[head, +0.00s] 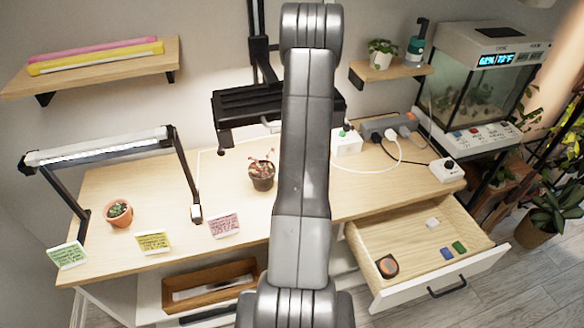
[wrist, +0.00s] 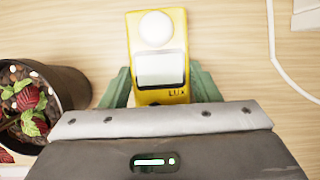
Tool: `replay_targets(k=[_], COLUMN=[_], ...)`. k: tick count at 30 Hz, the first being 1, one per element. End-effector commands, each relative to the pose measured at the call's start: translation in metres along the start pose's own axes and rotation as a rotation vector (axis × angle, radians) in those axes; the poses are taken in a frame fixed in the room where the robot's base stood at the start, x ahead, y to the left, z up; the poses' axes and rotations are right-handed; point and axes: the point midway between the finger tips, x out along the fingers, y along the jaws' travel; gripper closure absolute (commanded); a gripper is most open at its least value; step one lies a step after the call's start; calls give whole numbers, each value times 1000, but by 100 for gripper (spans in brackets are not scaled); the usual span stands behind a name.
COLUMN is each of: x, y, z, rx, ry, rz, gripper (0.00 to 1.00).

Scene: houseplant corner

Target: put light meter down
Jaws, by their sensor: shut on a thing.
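The light meter (wrist: 158,60) is yellow with a white dome, a pale screen and the letters LUX. It shows in the wrist view at the upper middle, over the light wood desk top (wrist: 222,35). My gripper (wrist: 160,88) has its green fingers on either side of the meter and is shut on it. I cannot tell whether the meter touches the desk. In the head view my arm hides both the meter and the gripper.
A dark pot with a red and green plant (wrist: 25,105) stands close left of the meter; the head view shows it too (head: 262,178). A white cable (wrist: 275,60) runs to the right. An open drawer (head: 410,262) sticks out at the front right. A lamp (head: 95,148) stands at left.

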Motion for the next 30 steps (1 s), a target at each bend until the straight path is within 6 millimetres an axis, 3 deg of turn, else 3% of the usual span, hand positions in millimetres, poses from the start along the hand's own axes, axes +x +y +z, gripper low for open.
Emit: replay_targets(k=[10, 11, 13, 14, 23, 28, 30], x=[4, 2, 2, 2, 1, -19, -12], y=[0, 0, 0, 0, 0, -1, -1], z=[-1, -1, -1, -1, 0, 3, -10], rx=[0, 0, 0, 0, 0, 2, 3], ry=[-1, -1, 0, 0, 0, -3, -2], rz=[0, 0, 0, 0, 0, -1, -1], gripper=[75, 38, 25, 22, 22, 22, 22])
